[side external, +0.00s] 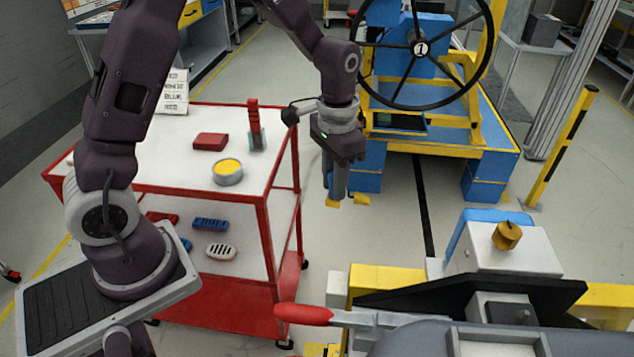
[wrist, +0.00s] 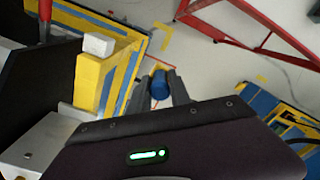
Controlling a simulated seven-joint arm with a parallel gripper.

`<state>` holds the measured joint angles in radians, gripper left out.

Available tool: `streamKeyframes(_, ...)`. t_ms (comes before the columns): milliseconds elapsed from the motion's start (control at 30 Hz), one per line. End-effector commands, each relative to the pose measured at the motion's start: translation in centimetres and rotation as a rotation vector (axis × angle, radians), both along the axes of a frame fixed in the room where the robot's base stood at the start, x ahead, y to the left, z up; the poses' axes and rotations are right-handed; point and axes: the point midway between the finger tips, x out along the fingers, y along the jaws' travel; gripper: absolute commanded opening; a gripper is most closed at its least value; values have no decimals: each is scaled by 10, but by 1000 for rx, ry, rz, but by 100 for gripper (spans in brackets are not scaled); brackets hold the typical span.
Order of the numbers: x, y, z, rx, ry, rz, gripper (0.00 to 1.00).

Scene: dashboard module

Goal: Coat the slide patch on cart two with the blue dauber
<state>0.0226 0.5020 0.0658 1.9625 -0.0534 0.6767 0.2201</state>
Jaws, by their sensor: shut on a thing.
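My gripper (side external: 336,192) points down over open floor, between the red-framed cart and the grey fixture in the foreground. In the wrist view its fingers (wrist: 160,88) are shut on a blue rounded piece (wrist: 159,85), which looks like the blue dauber. In the side view the dauber is not clear between the fingers. A blue and yellow stand (side external: 490,140) carries a black steering wheel (side external: 421,50) with a "1" on its hub, behind my gripper. I cannot tell which surface is the slide patch or which unit is cart two.
The cart's white top (side external: 170,145) holds a red block (side external: 210,142), a yellow-filled tin (side external: 228,171) and a red-handled tool (side external: 254,120) in a holder. A red lever (side external: 303,314) and brass knob (side external: 507,235) stick out in the foreground. A striped post (side external: 565,145) stands right.

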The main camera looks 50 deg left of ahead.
Motion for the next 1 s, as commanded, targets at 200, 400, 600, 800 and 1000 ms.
streamKeyframes(200,21,-102,22,-1,-3,-332,0)
streamKeyframes(400,13,-181,40,0,-2,-576,0)
streamKeyframes(600,7,-204,45,2,1,-645,0)
streamKeyframes(800,8,-204,36,1,2,-644,0)
streamKeyframes(1000,7,-203,19,1,2,-643,0)
